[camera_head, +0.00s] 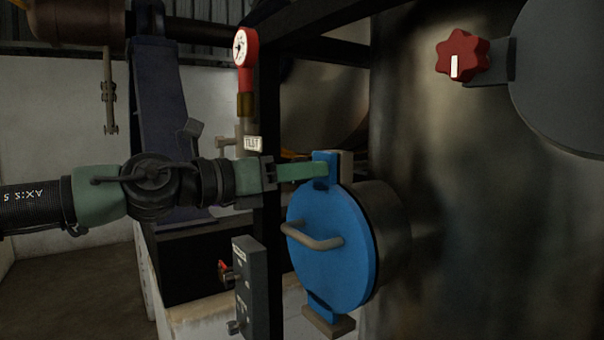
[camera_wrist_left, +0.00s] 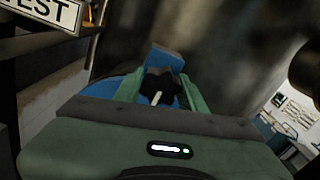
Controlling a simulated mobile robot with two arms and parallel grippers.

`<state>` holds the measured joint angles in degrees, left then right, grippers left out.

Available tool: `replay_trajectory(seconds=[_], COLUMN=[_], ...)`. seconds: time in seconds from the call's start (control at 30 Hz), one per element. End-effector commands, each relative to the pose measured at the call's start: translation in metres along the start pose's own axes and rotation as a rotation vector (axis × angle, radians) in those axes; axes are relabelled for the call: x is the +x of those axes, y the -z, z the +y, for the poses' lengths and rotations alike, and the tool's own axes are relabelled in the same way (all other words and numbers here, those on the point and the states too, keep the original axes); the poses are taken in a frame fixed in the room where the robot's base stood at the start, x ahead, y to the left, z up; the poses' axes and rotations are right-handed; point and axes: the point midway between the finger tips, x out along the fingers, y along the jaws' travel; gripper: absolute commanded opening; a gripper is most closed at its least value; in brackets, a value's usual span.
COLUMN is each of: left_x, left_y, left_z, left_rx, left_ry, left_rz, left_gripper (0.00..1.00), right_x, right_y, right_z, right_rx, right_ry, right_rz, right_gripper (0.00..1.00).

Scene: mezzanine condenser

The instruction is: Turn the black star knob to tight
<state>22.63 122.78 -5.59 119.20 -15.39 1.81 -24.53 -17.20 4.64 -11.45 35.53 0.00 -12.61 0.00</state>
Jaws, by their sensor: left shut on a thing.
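The black star knob (camera_wrist_left: 158,82) shows in the left wrist view, in front of a blue tab, with a short white mark on its face, slightly tilted. My left gripper (camera_head: 318,171) reaches in from the left at the top of the round blue hatch cover (camera_head: 328,262). In the left wrist view its green fingers (camera_wrist_left: 160,92) lie on both sides of the knob and are shut on it. In the head view the knob is hidden by the fingers and the blue tab. My right gripper is in neither view.
A red star knob (camera_head: 462,56) with a white mark sits at upper right. A red gauge (camera_head: 243,48) and a TEST tag (camera_head: 253,143) stand close behind my left wrist. A grey switch box (camera_head: 250,290) is below. The hatch handle (camera_head: 312,238) sticks out.

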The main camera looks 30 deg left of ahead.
Motion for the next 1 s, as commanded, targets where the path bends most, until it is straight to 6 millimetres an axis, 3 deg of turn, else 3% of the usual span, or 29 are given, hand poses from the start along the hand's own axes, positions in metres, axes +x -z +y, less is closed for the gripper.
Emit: replay_trajectory(seconds=[0.1, 0.13, 0.2, 0.63, 1.0], left_x=[0.0, 0.0, 0.0, -0.006, -0.056], left_y=[0.001, 0.001, 0.001, 0.001, 0.003], left_z=[0.0, 0.0, 0.0, 0.0, 0.0], left_rx=[0.004, 0.004, 0.003, 0.003, 0.004], left_ry=[0.0, 0.0, 0.0, 0.0, 0.0], left_rz=[0.003, 0.003, 0.003, -0.001, -0.004], left_gripper=[0.0, 0.43, 0.62, 0.62, 0.62], right_x=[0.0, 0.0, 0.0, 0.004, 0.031], right_y=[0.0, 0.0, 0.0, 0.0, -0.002], right_z=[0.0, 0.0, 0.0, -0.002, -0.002], right_rx=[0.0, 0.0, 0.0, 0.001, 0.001], right_ry=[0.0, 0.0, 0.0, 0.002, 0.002], right_rz=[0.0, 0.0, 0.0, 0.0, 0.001], right_gripper=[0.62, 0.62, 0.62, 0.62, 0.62])
